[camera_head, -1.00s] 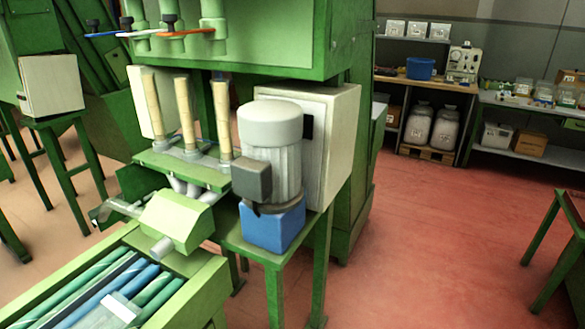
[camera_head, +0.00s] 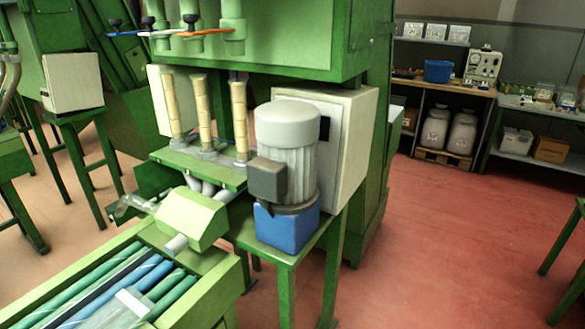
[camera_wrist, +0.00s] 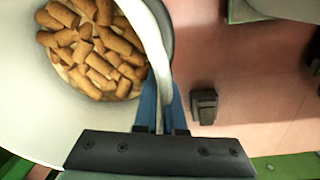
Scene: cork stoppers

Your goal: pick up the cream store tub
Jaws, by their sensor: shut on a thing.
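A cream-white tub (camera_wrist: 60,118) fills the left of the wrist view, seen from above through its open top. Several brown cork stoppers (camera_wrist: 97,50) lie loose on its bottom. My gripper (camera_wrist: 160,98) is shut on the tub's rim at its right side, with one blue finger on each side of the wall. The left part of the tub is cut off by the picture edge. Neither the tub nor my gripper shows in the head view.
In the head view, a green machine (camera_head: 295,35) with a grey motor (camera_head: 287,160) stands close in front. Red floor (camera_head: 440,235) is open at the right. Shelves with tubs and a blue bin (camera_head: 438,71) stand behind. In the wrist view, a dark block (camera_wrist: 205,105) is below right.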

